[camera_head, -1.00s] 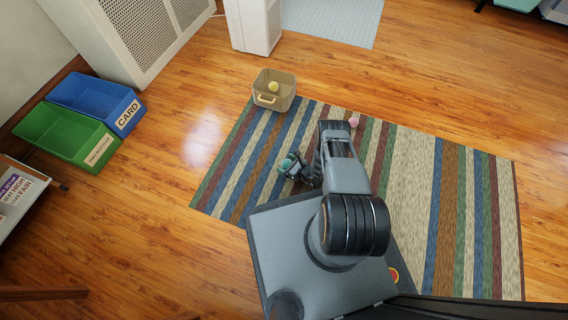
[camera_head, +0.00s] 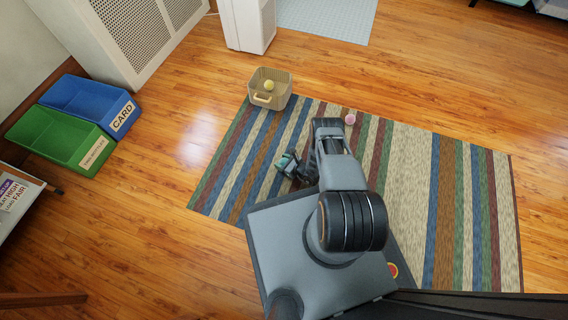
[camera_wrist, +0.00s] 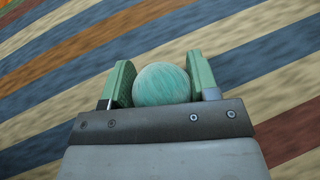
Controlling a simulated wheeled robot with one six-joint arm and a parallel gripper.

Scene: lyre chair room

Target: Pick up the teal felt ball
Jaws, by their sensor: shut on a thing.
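The teal felt ball (camera_wrist: 162,84) sits between the two green finger pads of my gripper (camera_wrist: 162,82) in the wrist view. Both pads touch it, one on each side, and my gripper is shut on it. In the head view my gripper (camera_head: 287,163) is over the striped rug, left of my arm. The ball is mostly hidden there by the fingers. The striped rug fills the background of the wrist view, blurred.
A pink ball (camera_head: 350,119) lies on the striped rug (camera_head: 412,160) beyond my arm. Blue (camera_head: 72,98) and green (camera_head: 48,137) bins stand at the left. Open wood floor lies between.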

